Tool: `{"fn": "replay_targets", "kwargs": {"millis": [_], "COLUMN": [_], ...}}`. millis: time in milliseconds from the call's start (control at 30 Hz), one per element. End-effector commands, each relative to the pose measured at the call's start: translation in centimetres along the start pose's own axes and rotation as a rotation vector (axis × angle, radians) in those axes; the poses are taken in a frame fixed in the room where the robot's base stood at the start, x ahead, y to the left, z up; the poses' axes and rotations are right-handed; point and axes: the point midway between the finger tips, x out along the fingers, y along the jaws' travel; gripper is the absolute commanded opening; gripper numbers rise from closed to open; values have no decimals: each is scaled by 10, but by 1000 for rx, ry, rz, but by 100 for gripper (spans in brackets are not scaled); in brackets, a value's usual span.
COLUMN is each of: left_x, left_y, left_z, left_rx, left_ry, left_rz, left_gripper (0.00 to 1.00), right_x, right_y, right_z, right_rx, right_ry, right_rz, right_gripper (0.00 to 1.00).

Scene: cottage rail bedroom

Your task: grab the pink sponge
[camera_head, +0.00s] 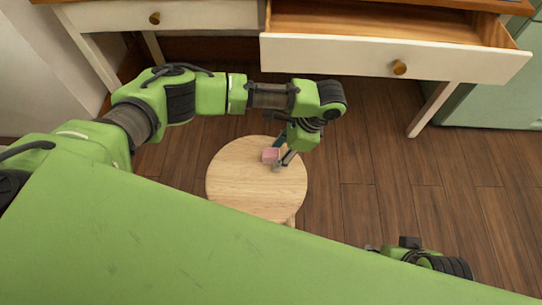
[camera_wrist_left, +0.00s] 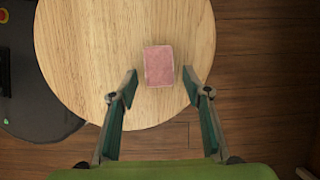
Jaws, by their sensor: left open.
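The pink sponge (camera_head: 270,155) is a small block lying on a round light-wood stool (camera_head: 240,190). In the left wrist view the sponge (camera_wrist_left: 158,66) lies near the stool's edge, ahead of and between my open fingers. My left gripper (camera_head: 281,158) is just to the right of the sponge in the head view, partly hiding that side. I cannot tell whether a finger touches the sponge. Part of my right arm shows at the lower right, but its fingers are not visible.
A white desk stands behind the stool, with an open, empty-looking drawer (camera_head: 390,55) above and right of my left gripper. A closed drawer (camera_head: 160,15) is at the left. A green cabinet (camera_head: 500,90) stands at the right. Dark wood floor (camera_head: 370,165) is clear right of the stool.

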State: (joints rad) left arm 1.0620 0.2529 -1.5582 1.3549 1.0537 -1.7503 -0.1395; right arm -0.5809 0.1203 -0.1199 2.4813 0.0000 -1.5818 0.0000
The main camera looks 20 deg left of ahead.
Motion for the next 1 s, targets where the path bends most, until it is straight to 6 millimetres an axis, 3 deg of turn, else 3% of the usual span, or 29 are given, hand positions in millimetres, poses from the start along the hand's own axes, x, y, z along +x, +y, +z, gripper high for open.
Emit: {"fn": "replay_targets", "kwargs": {"millis": [267,400,767,1000], "left_x": [3,3,2,-15], "left_y": [0,0,0,0], "left_z": [0,0,0,7], "left_rx": [0,0,0,0], "left_ry": [1,1,1,3], "left_rz": [-1,-1,-1,-1], "left_gripper": [44,15,15,15], "right_x": [1,1,0,-8], "right_y": [0,0,0,0], "right_z": [0,0,0,-3], "right_rx": [0,0,0,0], "right_ry": [1,1,0,0], "right_rz": [0,0,0,0], "right_gripper": [40,40,40,40]}}
